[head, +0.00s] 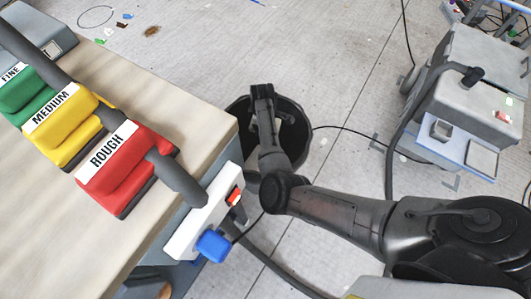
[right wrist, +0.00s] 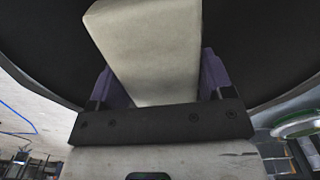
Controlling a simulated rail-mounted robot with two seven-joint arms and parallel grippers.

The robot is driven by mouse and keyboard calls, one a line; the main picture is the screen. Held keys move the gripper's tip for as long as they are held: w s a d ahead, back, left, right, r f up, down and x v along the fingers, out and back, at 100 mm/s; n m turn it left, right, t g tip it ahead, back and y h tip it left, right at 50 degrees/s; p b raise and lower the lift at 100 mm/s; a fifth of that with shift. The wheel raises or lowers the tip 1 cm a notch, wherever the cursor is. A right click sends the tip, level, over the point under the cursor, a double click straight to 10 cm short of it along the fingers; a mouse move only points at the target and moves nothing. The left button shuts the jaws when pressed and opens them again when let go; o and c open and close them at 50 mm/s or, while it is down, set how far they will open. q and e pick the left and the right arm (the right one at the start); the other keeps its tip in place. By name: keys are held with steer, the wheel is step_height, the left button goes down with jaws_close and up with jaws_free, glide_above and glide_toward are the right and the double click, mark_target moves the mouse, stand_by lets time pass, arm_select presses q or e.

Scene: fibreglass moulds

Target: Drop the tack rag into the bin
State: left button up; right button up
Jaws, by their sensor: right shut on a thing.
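The tack rag (right wrist: 148,50) shows in the right wrist view as a pale beige, block-shaped piece. My right gripper (right wrist: 156,82) is shut on it, with a purple-grey finger on each side. The dark inside of the black bin (right wrist: 255,45) fills the background behind the rag. In the head view the round black bin (head: 297,143) stands on the floor beyond the bench corner. My right wrist is over the bin and covers part of it; its fingers cannot be made out there. My left gripper is not in view.
The bench (head: 190,88) at left carries the red ROUGH (head: 125,170), yellow MEDIUM (head: 68,132) and green FINE (head: 28,95) sanding blocks. A grey machine (head: 470,75) with hoses stands at right. A cable crosses the floor beside the bin.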

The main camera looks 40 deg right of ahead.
steer(key=o, duration=0.8)
steer(key=shift+o, duration=0.2)
steer(key=shift+r, duration=0.1)
step_height(320, 180, up, 14)
steer(key=p, duration=0.9)
steer(key=shift+d, duration=0.15)
